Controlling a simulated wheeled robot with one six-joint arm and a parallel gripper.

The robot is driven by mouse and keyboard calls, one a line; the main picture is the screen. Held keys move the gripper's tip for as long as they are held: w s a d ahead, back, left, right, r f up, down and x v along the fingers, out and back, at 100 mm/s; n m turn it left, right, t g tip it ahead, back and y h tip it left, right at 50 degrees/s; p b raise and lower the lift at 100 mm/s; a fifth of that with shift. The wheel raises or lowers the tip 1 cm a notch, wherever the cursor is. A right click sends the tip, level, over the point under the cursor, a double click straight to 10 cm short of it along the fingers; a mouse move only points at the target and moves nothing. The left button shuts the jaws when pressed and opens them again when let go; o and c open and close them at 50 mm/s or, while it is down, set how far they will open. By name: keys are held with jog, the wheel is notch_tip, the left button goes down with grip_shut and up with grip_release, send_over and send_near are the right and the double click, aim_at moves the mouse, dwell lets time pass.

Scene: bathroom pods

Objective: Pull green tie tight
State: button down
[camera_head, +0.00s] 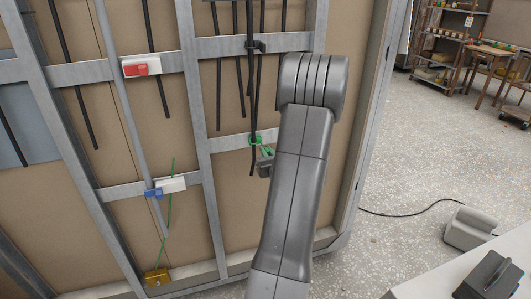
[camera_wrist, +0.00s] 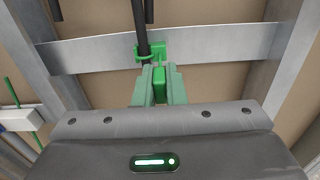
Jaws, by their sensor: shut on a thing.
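The green tie (camera_head: 255,140) sits around a black cable (camera_head: 253,100) at the middle metal rail of the pod frame. In the wrist view the green tie (camera_wrist: 151,54) loops round the black cable (camera_wrist: 141,25) in front of the rail, and its tail comes toward me. My gripper (camera_wrist: 159,78) is shut on the tail, close below the loop. How snug the loop is on the cable I cannot tell. In the head view my gripper (camera_head: 265,160) is partly hidden behind my own arm.
A red clip (camera_head: 136,69) is on the upper left rail. More black cables hang above. Open floor (camera_head: 400,160) lies right of the frame.

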jog(key=shift+f, duration=0.1)
jog(key=c, duration=1.5)
grip_release()
jog(key=shift+s, duration=0.15)
jog(key=shift+d, duration=0.1)
jog(key=b+v, duration=0.1)
jog(key=v, duration=1.3)
jog(key=shift+b, duration=0.35)
jog(key=p+x, duration=0.2)
jog(key=x, duration=1.3)
jog(key=shift+w, duration=0.25)
